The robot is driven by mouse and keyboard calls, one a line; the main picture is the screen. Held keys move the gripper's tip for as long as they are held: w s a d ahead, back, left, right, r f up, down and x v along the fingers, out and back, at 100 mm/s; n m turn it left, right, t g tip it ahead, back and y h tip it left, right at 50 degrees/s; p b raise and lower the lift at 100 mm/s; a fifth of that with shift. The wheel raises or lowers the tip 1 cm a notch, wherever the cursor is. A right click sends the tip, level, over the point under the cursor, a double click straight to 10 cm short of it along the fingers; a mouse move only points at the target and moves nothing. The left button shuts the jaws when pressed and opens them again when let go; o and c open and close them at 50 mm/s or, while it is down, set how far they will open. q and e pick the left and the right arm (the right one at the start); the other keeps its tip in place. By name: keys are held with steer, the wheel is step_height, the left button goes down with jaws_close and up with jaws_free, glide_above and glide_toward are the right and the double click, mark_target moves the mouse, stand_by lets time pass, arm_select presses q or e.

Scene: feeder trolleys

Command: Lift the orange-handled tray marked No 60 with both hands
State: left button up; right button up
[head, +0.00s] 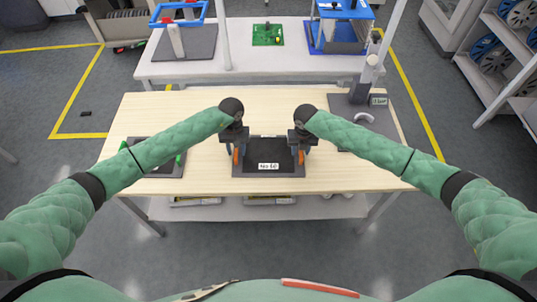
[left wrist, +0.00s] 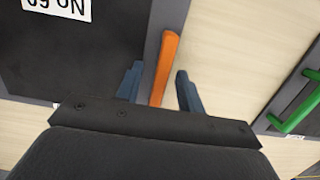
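The dark tray (head: 268,155) marked No 60 lies on the wooden table between my two hands. Its white label (head: 268,166) also shows upside down in the left wrist view (left wrist: 58,8). It has an orange handle at each side, left (head: 236,157) and right (head: 301,157). My left gripper (left wrist: 159,84) is open, with one blue-grey finger on each side of the left handle and visible gaps between. My right gripper (head: 302,150) is at the right handle; its fingers are too small to tell whether they are shut.
A green-handled tray (head: 165,170) lies to the left on the wooden table (head: 215,180). A grey fixture (head: 350,108) with a post stands at the right. Behind is a white table (head: 200,70) with blue frames and a green board (head: 267,40). The table's front strip is clear.

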arm_select(q)
jaws_close()
arm_select(e)
jaws_close()
arm_select(q)
steer(key=shift+r, duration=0.15)
arm_select(e)
steer(key=shift+r, duration=0.15)
